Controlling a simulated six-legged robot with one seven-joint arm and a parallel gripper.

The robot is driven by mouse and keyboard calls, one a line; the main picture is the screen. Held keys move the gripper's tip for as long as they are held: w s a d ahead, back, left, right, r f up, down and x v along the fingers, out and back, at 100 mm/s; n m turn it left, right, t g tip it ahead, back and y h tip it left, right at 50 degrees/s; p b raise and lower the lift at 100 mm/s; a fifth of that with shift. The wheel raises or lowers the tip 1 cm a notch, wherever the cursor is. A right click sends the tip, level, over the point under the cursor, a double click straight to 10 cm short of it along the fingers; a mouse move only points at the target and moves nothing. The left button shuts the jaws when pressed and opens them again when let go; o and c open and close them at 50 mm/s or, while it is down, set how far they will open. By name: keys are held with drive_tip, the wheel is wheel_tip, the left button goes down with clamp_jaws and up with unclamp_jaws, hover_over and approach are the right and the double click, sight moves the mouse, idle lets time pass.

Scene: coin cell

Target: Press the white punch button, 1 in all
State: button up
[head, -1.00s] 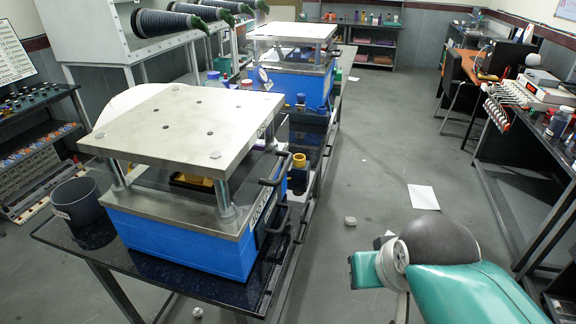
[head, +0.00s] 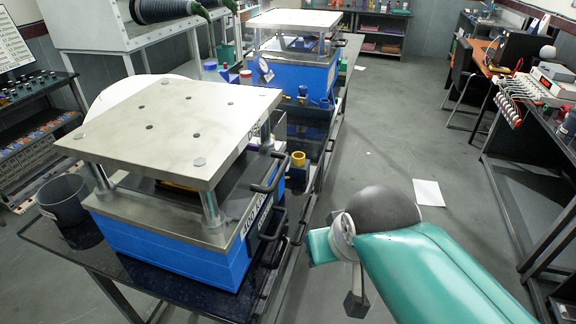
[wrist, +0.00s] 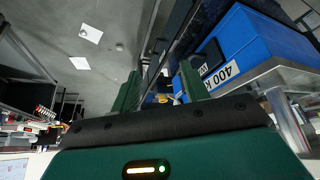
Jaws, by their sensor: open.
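I cannot make out the white punch button in either view. A press with a blue base (head: 180,245) and a thick grey top plate (head: 175,125) on posts stands on the dark bench at left in the head view. Another blue press (head: 300,72) stands behind it. My gripper (wrist: 160,92) shows in the wrist view as two dark green fingers, spread apart with nothing between them. A blue press base (wrist: 262,45) with a 400 label is right of the fingers, apart from them. In the head view my teal arm is at lower right, and the fingertips cannot be made out.
A dark bin (head: 64,203) stands left of the near press. Black handles (head: 268,180) stick out from the press's right side. A yellow-topped part (head: 298,159) is beyond them. Grey floor lies open between the benches, with a white sheet (head: 429,193) on it.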

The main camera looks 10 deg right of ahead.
drive_tip(key=shift+d, duration=0.15)
drive_tip(key=shift+w, duration=0.1)
drive_tip(key=shift+c, duration=0.9)
clamp_jaws()
drive_tip(key=shift+s, duration=0.2)
idle(0.3)
